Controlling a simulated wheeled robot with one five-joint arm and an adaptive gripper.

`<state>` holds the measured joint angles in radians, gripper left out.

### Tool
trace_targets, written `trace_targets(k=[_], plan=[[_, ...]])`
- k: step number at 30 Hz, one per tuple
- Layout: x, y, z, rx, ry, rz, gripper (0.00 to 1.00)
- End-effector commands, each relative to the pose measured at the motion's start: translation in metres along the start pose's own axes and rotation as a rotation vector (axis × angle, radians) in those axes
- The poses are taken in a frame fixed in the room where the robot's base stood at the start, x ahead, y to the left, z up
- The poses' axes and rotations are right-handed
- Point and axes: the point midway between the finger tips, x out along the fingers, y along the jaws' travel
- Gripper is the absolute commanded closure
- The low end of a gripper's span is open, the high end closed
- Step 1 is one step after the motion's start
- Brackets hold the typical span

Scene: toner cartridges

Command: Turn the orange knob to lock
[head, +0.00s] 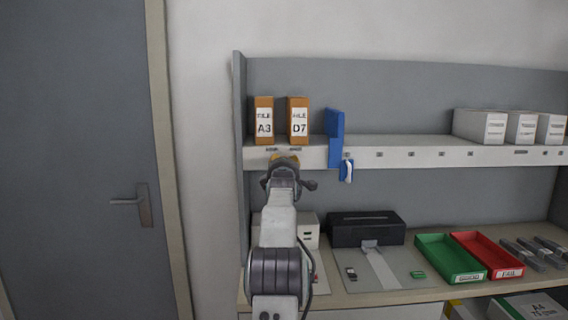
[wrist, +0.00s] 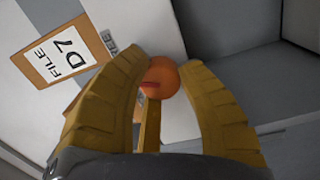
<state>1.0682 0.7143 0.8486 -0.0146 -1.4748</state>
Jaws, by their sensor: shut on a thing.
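The orange knob (wrist: 163,76) is round, with a small dark red mark on its left side, in the wrist view. My gripper (wrist: 162,66) has yellow ridged fingers, one on each side of the knob, and is shut on it. In the head view my gripper (head: 285,161) is at the front edge of the shelf, below the file boxes. The knob is hidden there behind my gripper and arm.
File box D7 (head: 298,121) and file box A3 (head: 264,121) stand on the shelf (head: 415,154) just above my gripper. A blue holder (head: 335,135) is to the right. A black printer (head: 366,228), green tray (head: 450,258) and red tray (head: 487,254) are on the bench below.

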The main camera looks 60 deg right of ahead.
Motion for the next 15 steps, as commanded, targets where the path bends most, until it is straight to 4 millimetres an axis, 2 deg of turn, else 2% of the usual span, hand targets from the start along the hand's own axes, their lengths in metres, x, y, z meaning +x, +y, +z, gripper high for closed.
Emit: trace_targets(k=[11,12,15], plan=[[0.0003,-0.0011,0.0016,-0.021,-0.002,0.0,0.99],[0.0003,-0.0011,0.0016,-0.021,-0.002,0.0,0.62],[0.0003,-0.0009,0.0014,-0.02,-0.002,0.0,0.53]])
